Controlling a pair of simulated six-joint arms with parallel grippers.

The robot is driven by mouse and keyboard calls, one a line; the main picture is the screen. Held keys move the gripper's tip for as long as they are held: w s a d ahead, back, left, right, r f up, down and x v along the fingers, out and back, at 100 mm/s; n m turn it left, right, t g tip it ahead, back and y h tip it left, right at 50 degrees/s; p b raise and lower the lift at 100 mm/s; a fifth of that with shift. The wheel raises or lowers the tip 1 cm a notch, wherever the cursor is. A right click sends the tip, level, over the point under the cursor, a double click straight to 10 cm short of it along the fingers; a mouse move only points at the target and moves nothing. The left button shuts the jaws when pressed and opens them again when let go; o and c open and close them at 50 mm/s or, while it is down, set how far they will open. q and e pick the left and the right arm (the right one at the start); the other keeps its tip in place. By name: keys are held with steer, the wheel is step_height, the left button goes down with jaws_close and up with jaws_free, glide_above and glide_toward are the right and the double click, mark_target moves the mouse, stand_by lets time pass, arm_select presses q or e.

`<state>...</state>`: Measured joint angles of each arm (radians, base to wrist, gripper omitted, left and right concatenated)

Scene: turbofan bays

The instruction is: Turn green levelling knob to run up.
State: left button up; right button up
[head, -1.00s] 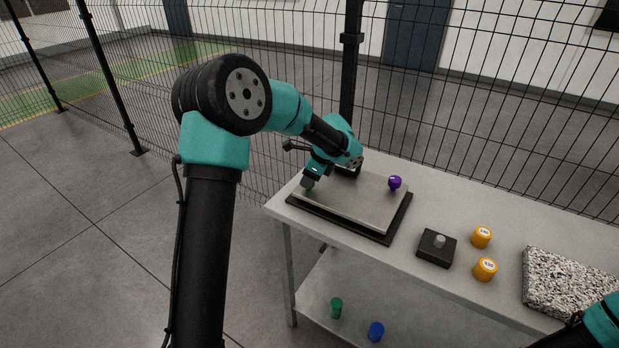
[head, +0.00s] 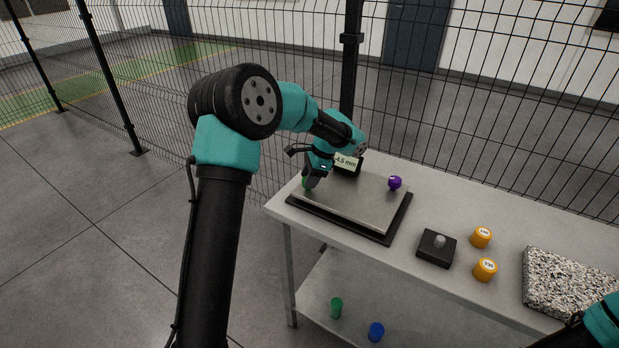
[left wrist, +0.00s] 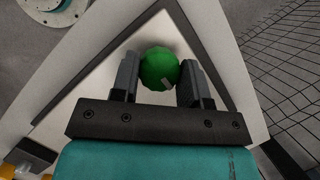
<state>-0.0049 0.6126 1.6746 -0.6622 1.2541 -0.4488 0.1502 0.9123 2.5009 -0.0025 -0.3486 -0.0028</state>
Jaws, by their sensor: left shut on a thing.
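The green levelling knob (left wrist: 159,69) sits at a corner of the grey plate and shows between my left gripper's fingers in the left wrist view. My left gripper (left wrist: 158,80) is shut on it. In the head view my left gripper (head: 308,182) is at the plate's left corner, and only a sliver of green shows there. The plate (head: 352,203) lies on a black base. A purple knob (head: 395,183) stands at its right corner. A small display (head: 346,162) reading about -4.5 mm stands behind, partly hidden by my arm.
On the table (head: 440,190) are a black block with a grey peg (head: 436,249), two orange weights (head: 481,237) (head: 485,269) and a speckled slab (head: 569,284). Green (head: 336,307) and blue (head: 376,331) cylinders stand on the lower shelf. Wire fencing runs behind. My right arm shows at lower right.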

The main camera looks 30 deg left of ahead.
stand_by(0.3)
arm_select(q)
steer(key=o, duration=0.9)
steer(key=v, duration=1.7)
steer(key=shift+r, duration=0.15)
steer(key=shift+w+n, duration=0.15)
steer(key=shift+n, duration=0.15)
